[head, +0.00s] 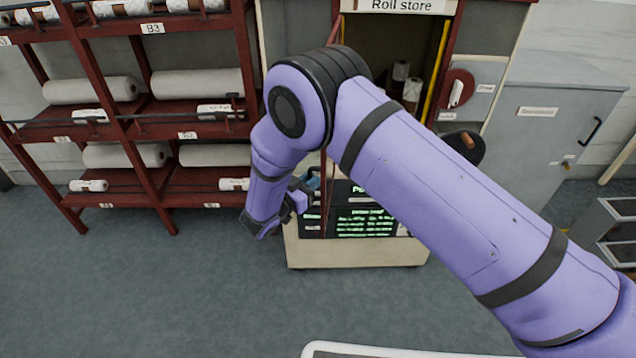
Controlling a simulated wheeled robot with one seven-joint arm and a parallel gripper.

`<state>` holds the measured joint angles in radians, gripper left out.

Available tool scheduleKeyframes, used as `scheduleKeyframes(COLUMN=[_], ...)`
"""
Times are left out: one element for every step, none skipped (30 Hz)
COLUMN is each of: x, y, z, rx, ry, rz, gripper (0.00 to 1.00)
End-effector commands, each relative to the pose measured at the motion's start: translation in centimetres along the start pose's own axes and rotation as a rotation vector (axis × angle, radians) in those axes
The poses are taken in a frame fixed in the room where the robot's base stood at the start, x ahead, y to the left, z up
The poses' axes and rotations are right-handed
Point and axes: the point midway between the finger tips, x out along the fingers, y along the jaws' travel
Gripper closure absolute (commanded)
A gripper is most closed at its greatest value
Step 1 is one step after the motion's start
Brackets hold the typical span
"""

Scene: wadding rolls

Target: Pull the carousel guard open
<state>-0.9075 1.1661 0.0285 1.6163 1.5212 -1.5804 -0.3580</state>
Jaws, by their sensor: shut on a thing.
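The carousel cabinet (405,252) stands at the centre under a "Roll store" sign, with white rolls (401,71) visible inside its opening. The guard (324,205) shows as a thin dark-red upright edge at the left of the opening, seen nearly edge-on, apparently swung outward. My arm crosses in front and hides much of the guard and the opening. My gripper (303,193) is at the guard's lower left side, shut on what looks like its handle. A small blue-grey part shows there; the exact contact is hidden.
A dark-red rack (160,115) with rolls stands close on the left. A grey cabinet (540,130) stands farther right. The floor (150,290) in front is clear.

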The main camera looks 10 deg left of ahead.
Motion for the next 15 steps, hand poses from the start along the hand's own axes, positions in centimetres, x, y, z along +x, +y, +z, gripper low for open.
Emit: scheduleKeyframes(x=[0.00,-0.02,-0.04,-0.04,-0.05,-0.05,-0.05,-0.05,-0.05,-0.04,-0.04,-0.04,-0.04,-0.04,-0.04], y=[-0.15,-0.19,-0.23,-0.24,-0.25,-0.25,-0.25,-0.24,-0.24,-0.24,-0.23,-0.23,-0.23,-0.22,-0.22], z=[-0.06,-0.06,-0.06,-0.07,-0.07,-0.07,-0.07,-0.06,-0.06,-0.06,-0.06,-0.06,-0.06,-0.06,-0.05], rx=[-0.001,-0.001,-0.001,-0.001,-0.001,-0.001,-0.001,-0.001,-0.001,-0.001,-0.001,-0.001,-0.001,-0.001,-0.001], ry=[0.001,0.001,0.000,0.000,0.000,0.000,0.000,0.000,0.000,0.000,0.001,0.001,0.001,0.001,0.001], rz=[0.000,0.000,0.000,0.000,0.000,0.000,0.000,-0.001,-0.001,-0.001,-0.001,-0.001,-0.001,-0.001,-0.001], gripper=[1.00,1.00,1.00,1.00,1.00,1.00,1.00,1.00,1.00,1.00,1.00,1.00,1.00,0.79,0.69])
